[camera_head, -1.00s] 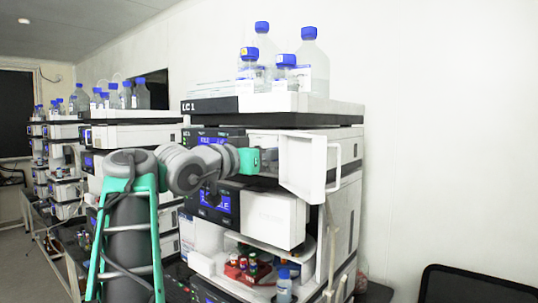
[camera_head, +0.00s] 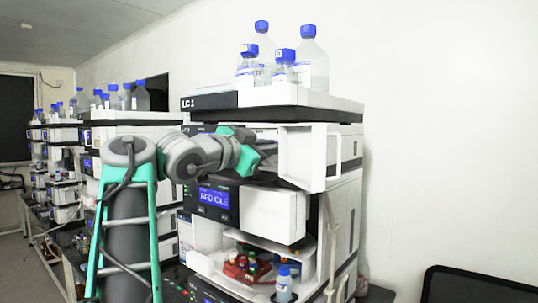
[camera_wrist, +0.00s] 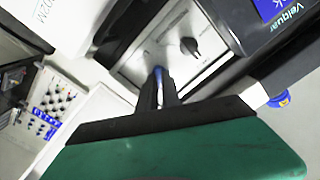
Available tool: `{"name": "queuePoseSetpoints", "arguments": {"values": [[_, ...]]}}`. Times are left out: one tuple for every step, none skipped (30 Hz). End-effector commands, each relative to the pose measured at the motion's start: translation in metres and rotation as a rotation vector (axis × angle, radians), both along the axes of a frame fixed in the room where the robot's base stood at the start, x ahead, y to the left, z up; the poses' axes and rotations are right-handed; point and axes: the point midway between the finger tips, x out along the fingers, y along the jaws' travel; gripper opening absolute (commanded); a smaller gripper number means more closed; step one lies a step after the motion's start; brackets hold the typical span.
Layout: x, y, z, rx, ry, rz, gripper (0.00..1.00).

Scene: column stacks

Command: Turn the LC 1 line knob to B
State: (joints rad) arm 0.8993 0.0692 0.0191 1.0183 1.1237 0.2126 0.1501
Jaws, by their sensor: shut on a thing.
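The LC 1 stack (camera_head: 210,101) carries its label on the top tray and stands in the middle of the head view. Its upper module has a white door (camera_head: 303,155) standing open. My gripper (camera_wrist: 160,84) has its black fingers shut on a small blue knob-like part (camera_wrist: 159,72) at a metallic panel (camera_wrist: 150,45). The fingers cover most of that part, so its pointer and any letters around it cannot be read. A black knob (camera_wrist: 190,46) sits free on the same panel, to the right. In the head view the fingertips are hidden; the green gripper body is tilted by the open door.
Several blue-capped bottles (camera_head: 313,62) stand on top of the stack. Below my arm is a module with a lit display (camera_head: 214,198). An open bay lower down holds a red rack (camera_head: 240,272) with vials and a bottle (camera_head: 284,287). Other stacks (camera_head: 130,130) stand to the left.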

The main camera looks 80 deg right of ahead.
Motion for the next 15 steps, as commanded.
{"name": "queuePoseSetpoints", "arguments": {"values": [[-0.0005, 0.0001, -0.0030, -0.017, -0.038, -0.001, 0.00], [-0.0005, 0.0001, -0.0032, -0.028, -0.065, -0.001, 0.00], [-0.0006, 0.0002, -0.0031, -0.043, -0.100, -0.001, 0.00], [-0.0006, 0.0001, -0.0032, -0.054, -0.126, -0.001, 0.00], [-0.0005, 0.0000, -0.0036, -0.064, -0.152, 0.000, 0.00], [-0.0005, 0.0000, -0.0035, -0.079, -0.187, 0.000, 0.00], [-0.0007, 0.0001, -0.0035, -0.091, -0.214, 0.000, 0.00], [-0.0008, 0.0001, -0.0037, -0.102, -0.240, -0.001, 0.00], [-0.0011, 0.0003, -0.0033, -0.118, -0.276, -0.001, 0.00], [-0.0011, 0.0005, -0.0033, -0.129, -0.301, -0.001, 0.00], [-0.0012, 0.0004, -0.0035, -0.140, -0.327, -0.002, 0.00], [-0.0012, 0.0004, -0.0035, -0.156, -0.362, -0.002, 0.00], [-0.0013, 0.0003, -0.0037, -0.167, -0.389, -0.001, 0.00], [-0.0012, 0.0003, -0.0040, -0.178, -0.415, -0.001, 0.00], [-0.0014, 0.0005, -0.0039, -0.193, -0.449, -0.001, 0.00]]}}
